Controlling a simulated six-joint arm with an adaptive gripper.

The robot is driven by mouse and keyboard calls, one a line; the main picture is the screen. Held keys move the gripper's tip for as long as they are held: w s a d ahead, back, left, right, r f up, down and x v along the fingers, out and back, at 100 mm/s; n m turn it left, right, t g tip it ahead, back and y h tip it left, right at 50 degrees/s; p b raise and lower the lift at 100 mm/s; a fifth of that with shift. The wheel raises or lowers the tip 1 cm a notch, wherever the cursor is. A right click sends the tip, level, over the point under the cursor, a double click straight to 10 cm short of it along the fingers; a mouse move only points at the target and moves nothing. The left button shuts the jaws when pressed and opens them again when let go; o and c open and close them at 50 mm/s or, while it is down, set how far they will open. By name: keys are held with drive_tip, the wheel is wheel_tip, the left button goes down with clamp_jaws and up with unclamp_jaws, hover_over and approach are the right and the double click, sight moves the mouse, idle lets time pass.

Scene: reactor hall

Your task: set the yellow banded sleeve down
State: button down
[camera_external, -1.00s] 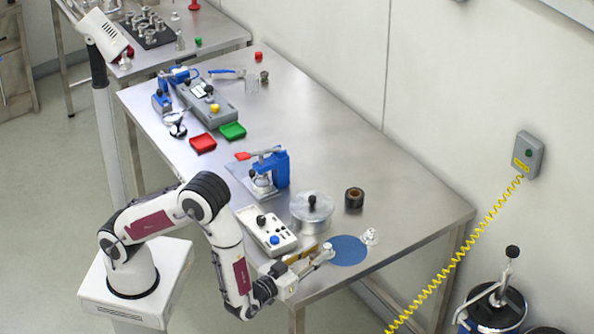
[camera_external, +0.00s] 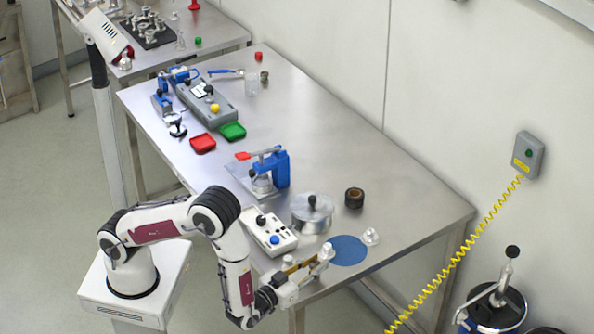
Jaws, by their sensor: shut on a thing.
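My gripper (camera_external: 318,257) is at the front end of the steel table, at the left edge of the round blue mat (camera_external: 350,251). It is shut on a small pale metallic piece (camera_external: 327,251), which I take to be the sleeve. Its yellow band is too small to make out, and the fingers hide part of it. I cannot tell whether the piece touches the surface. A second small silvery piece (camera_external: 370,237) stands at the mat's right edge. The middle of the mat is bare.
A lidded metal pot (camera_external: 312,214) and a dark ring-shaped roll (camera_external: 354,198) stand behind the mat. A white control box (camera_external: 268,235) with knobs is left of the pot. A blue press (camera_external: 272,172) stands farther back. The table's right side is clear.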

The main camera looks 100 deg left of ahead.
drive_tip(key=shift+f, duration=0.3)
drive_tip(key=c, duration=1.8)
unclamp_jaws()
drive_tip(key=shift+s+d, duration=0.1)
drive_tip(key=shift+d, duration=0.05)
drive_tip(key=shift+w+v, duration=0.15)
drive_tip(key=shift+v, duration=1.1)
drive_tip(key=shift+w+v, duration=0.15)
drive_tip(key=shift+v, duration=2.5)
drive_tip(key=shift+r, duration=0.1)
drive_tip(key=shift+w, duration=0.1)
